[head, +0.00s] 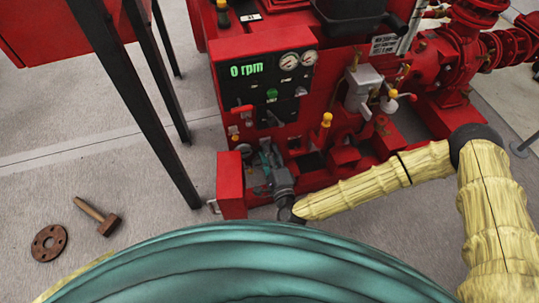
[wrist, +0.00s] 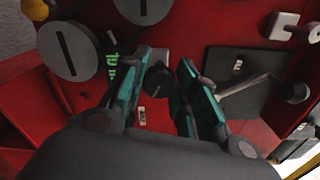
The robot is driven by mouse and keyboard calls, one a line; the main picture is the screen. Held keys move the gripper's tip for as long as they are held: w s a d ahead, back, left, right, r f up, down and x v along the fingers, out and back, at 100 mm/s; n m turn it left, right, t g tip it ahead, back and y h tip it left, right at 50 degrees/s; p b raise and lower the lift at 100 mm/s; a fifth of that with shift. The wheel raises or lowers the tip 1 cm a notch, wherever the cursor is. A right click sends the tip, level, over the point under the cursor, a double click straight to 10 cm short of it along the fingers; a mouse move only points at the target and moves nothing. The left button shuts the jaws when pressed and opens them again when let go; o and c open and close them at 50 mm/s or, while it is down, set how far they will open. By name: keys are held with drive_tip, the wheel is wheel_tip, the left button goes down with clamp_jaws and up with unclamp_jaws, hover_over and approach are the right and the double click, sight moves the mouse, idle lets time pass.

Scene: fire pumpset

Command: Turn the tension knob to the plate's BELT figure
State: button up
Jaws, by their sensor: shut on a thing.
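In the head view my gripper (head: 266,159) reaches into the open red box at the lower left of the red pumpset (head: 228,80); the knob is hidden there. A small white plate (wrist: 141,115) with dark marks lies below the knob in the wrist view. Green figures (wrist: 113,66) show left of the fingers, partly covered. I cannot read a BELT figure.
Large grey slotted discs (wrist: 68,50) and a black panel with a lever (wrist: 245,80) flank my fingers. The red box door (head: 230,186) stands close to my gripper. The panel display (head: 247,70) reads 0 rpm.

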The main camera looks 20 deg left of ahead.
drive_tip(key=shift+m, duration=0.6)
drive_tip(key=o, duration=1)
drive_tip(key=shift+s+d, duration=0.1)
drive_tip(key=v, duration=1.1)
drive_tip(key=shift+s+d, duration=0.25)
